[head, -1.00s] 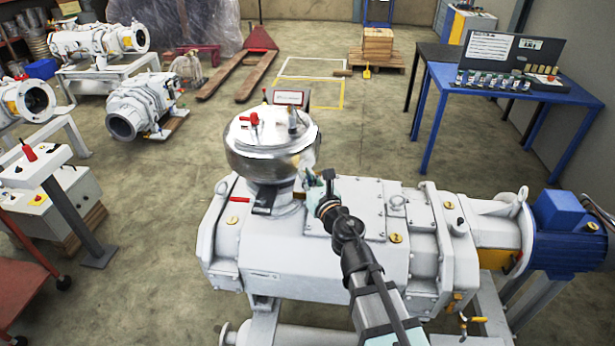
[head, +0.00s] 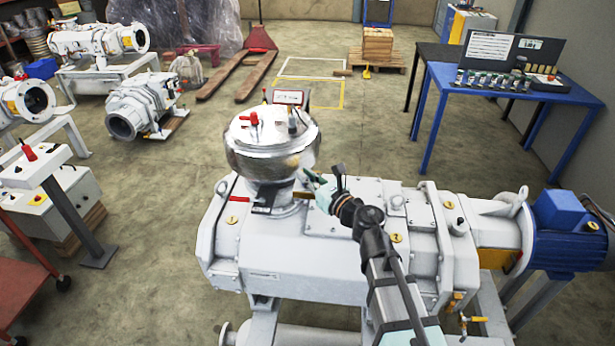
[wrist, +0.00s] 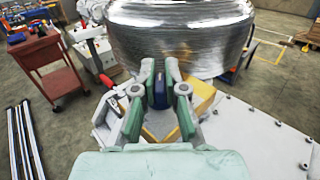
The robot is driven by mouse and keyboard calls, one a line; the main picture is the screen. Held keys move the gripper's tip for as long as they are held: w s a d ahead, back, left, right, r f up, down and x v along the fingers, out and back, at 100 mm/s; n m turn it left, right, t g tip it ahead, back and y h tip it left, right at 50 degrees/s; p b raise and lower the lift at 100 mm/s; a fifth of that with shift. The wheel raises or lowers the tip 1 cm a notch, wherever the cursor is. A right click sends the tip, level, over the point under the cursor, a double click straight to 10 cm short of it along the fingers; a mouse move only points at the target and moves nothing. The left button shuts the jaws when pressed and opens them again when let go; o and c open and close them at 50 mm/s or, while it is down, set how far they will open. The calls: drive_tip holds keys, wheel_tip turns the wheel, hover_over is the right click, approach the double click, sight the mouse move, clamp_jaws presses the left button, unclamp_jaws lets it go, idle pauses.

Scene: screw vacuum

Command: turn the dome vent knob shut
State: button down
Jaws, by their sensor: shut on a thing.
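A shiny steel dome (head: 268,152) stands on the grey pump (head: 310,245). On its top are a red knob (head: 254,119) and a darker upright fitting (head: 292,127); I cannot tell which is the vent knob. My gripper (head: 311,178) is beside the dome's lower right side, below its top. In the wrist view my gripper (wrist: 160,85) is shut on a small dark blue piece (wrist: 159,90), whose kind I cannot tell. The dome (wrist: 180,40) fills the upper middle there; its top is out of that view.
A red lever (head: 239,199) sticks out left of the dome's neck. A yellow-brown piece (head: 303,195) lies just under my gripper. A small display (head: 288,97) stands behind the dome. A blue workbench (head: 525,90) is at the right.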

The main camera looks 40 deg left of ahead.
drive_tip(key=c, duration=1.2)
unclamp_jaws()
drive_tip(key=shift+a, duration=0.1)
drive_tip(key=v, duration=0.7)
drive_tip(key=shift+d, duration=0.3)
